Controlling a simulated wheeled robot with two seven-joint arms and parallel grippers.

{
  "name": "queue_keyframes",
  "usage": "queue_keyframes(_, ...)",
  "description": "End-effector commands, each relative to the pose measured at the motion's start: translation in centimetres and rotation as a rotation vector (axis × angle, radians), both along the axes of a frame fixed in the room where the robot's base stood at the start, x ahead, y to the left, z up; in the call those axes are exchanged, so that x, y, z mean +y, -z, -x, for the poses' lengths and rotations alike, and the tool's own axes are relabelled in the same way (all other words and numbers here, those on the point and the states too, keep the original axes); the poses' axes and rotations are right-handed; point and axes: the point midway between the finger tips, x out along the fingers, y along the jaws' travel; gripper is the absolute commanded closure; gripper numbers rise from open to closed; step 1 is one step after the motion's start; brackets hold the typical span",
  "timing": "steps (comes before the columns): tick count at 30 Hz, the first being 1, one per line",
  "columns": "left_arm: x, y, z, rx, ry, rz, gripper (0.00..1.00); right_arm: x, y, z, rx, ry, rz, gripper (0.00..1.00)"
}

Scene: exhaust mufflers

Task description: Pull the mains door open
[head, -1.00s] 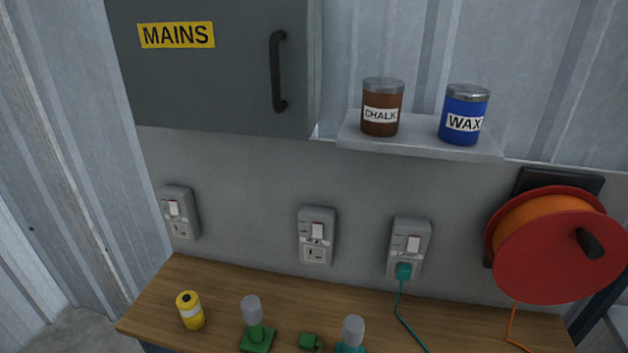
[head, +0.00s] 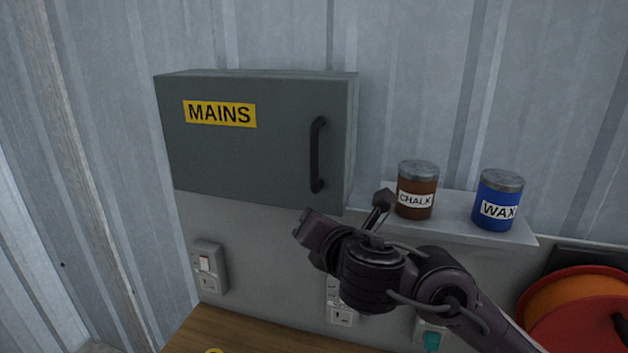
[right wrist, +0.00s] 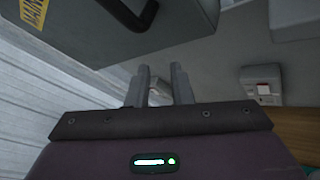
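The grey mains cabinet (head: 255,150) hangs on the wall in the head view, its door shut. A yellow MAINS label (head: 219,113) is on the door's left part. The black vertical bar handle (head: 318,155) is near the door's right edge. In the right wrist view the handle (right wrist: 131,14) shows at the top, beyond the fingers. My right gripper (right wrist: 163,72) is open and empty, its two fingers apart. My left gripper is out of view.
A shelf (head: 455,220) right of the cabinet holds a brown CHALK tin (head: 417,190) and a blue WAX tin (head: 497,200), close to my right gripper. Wall sockets (head: 208,268) sit below. A red cable reel (head: 580,315) is at the lower right.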

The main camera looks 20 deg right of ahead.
Motion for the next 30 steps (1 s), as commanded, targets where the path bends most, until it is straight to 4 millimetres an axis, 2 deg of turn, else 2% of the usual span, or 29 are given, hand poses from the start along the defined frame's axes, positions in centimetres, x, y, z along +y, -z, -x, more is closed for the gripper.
queue_keyframes(1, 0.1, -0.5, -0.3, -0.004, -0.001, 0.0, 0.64, -0.2, -3.5, 0.5, -0.072, -0.024, 0.15, 0.8)
queue_keyframes(3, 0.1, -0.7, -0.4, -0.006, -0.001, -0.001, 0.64, -0.5, -6.3, 1.1, -0.137, -0.043, 0.326, 0.8)
queue_keyframes(6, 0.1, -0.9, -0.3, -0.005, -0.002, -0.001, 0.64, -0.8, -9.0, 1.9, -0.198, -0.051, 0.504, 0.8)
queue_keyframes(9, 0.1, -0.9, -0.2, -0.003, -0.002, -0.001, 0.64, -1.0, -10.2, 2.3, -0.226, -0.051, 0.6, 0.8)
queue_keyframes(14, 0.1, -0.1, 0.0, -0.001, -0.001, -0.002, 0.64, -1.1, -10.4, 1.1, -0.234, -0.05, 0.635, 0.8)
queue_keyframes(21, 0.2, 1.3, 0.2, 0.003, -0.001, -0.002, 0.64, -1.1, -10.4, -2.8, -0.234, -0.049, 0.63, 0.8)
queue_keyframes(24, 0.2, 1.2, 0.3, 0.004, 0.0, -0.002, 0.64, -1.1, -10.5, -4.1, -0.232, -0.05, 0.627, 0.8)
queue_keyframes(30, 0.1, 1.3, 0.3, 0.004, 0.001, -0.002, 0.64, -1.0, -10.6, -5.3, -0.235, -0.052, 0.628, 0.8)
